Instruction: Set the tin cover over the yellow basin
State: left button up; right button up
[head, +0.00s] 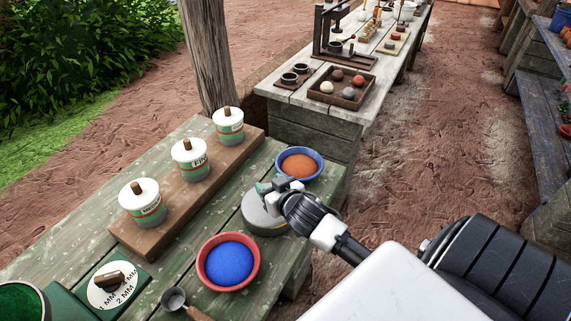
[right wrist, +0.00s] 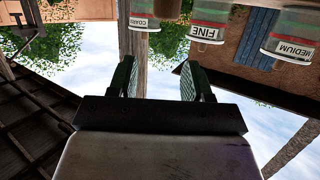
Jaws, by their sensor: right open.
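The tin cover (head: 262,222) is a round grey disc on the green plank bench, between the red basin and the blue basin. My right gripper (head: 270,187) is over the cover's far part, its green-padded fingers apart. In the right wrist view the open fingers (right wrist: 160,82) have nothing visible between them. Whether they touch the cover is unclear. My left gripper is not in view.
The red basin (head: 203,275) holds blue powder and the blue basin (head: 319,158) holds orange powder, both close to the cover. Several labelled jars stand on a wooden block (head: 150,241). A scoop (head: 174,299) lies in front. A second bench (head: 300,101) stands behind.

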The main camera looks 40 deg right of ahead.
jog(key=v, duration=1)
jog(key=shift+b, duration=0.45)
